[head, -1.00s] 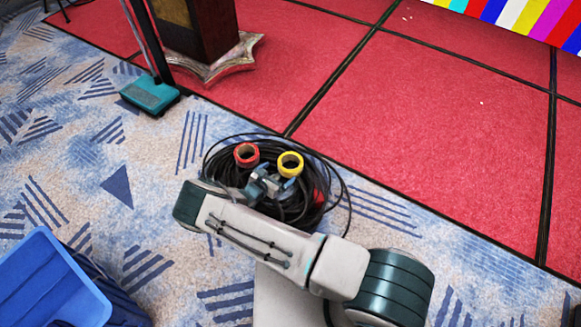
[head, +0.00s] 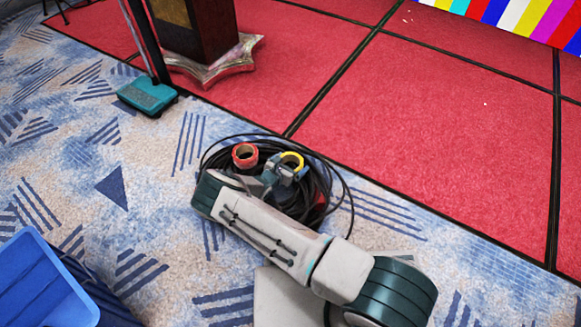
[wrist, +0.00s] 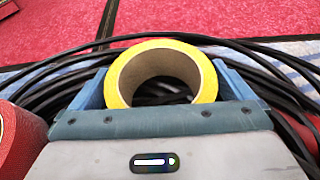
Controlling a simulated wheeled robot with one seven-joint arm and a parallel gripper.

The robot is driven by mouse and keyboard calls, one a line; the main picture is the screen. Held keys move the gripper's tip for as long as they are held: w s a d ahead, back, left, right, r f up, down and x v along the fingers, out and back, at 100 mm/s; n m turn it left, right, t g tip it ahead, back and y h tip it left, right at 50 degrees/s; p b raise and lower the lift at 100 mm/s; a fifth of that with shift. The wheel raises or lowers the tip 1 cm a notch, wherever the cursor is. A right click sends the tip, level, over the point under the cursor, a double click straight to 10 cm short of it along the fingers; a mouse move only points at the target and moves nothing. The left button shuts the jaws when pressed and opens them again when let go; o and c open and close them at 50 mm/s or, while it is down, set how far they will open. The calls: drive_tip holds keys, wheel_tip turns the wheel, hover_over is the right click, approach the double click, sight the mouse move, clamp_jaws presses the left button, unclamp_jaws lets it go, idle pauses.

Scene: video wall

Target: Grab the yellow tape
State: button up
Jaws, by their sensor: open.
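The yellow tape (head: 293,157) is a roll resting on a coil of black cable on the carpet. In the wrist view the yellow tape (wrist: 204,69) stands between the two blue fingers of my gripper (wrist: 164,85), its hole facing the camera. My gripper (head: 287,171) is open around the roll, one finger on each side. I cannot tell whether a finger touches it. The gripper body hides the roll's lower part.
A red tape roll (head: 245,155) lies on the black cable coil (head: 215,146), left of my gripper. A blue bin (head: 40,275) stands at the lower left. A teal stand base (head: 148,96) and a dark wooden lectern (head: 198,35) stand at the upper left. Red stage panels (head: 450,130) lie behind.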

drive_tip(key=c, duration=0.8)
drive_tip(key=shift+c, duration=0.2)
drive_tip(key=shift+r, duration=0.1)
